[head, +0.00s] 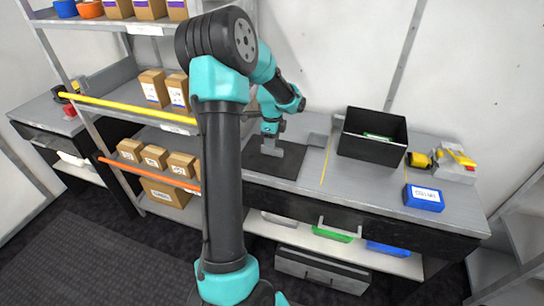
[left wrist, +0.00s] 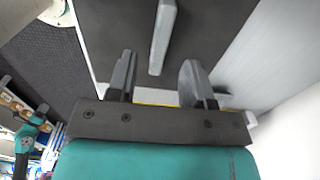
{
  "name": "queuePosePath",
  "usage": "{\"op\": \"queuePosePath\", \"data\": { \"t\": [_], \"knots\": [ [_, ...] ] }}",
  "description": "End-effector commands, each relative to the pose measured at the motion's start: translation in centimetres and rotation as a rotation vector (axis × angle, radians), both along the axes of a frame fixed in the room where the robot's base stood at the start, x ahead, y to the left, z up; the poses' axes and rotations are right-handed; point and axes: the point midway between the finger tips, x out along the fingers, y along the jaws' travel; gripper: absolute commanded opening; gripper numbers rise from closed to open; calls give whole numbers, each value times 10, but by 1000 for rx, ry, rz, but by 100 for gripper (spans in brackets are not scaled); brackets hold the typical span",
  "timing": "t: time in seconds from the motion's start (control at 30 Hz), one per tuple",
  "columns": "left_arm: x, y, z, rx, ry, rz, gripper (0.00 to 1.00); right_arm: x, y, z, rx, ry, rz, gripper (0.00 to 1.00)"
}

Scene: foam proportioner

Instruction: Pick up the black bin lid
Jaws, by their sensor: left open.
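The black bin lid (head: 284,168) looks to be the dark flat panel lying on the workbench, left of the open black bin (head: 372,148). In the left wrist view the lid (left wrist: 215,35) fills the upper middle, with a grey bar handle (left wrist: 163,35) standing out from it. My left gripper (head: 270,150) is over the lid, pointing down. In the left wrist view its two fingers (left wrist: 157,70) are apart and empty, with the handle's near end in line with the gap between them. I cannot tell whether they touch the handle. My right gripper is not in view.
A blue labelled box (head: 423,198) and a yellow-and-grey device (head: 448,164) stand on the right of the workbench (head: 350,190). A shelf rack with a yellow rail (head: 125,113) and several cardboard boxes stands left of the arm. The bench in front of the bin is clear.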

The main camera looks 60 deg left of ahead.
Motion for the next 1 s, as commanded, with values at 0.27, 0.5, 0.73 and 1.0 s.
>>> {"op": "queuePosePath", "data": {
  "t": [0.27, 0.5, 0.73, 1.0],
  "knots": [
    [-1, 0, -33, -3, 4, 0, 47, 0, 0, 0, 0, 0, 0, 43],
    [-1, 1, -51, -1, 1, 1, 47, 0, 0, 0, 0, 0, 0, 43],
    [-1, 1, -51, -1, 1, 0, 47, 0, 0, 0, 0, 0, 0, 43],
    [-1, 1, -50, -1, 1, 0, 40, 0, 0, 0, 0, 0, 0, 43]
  ]
}}
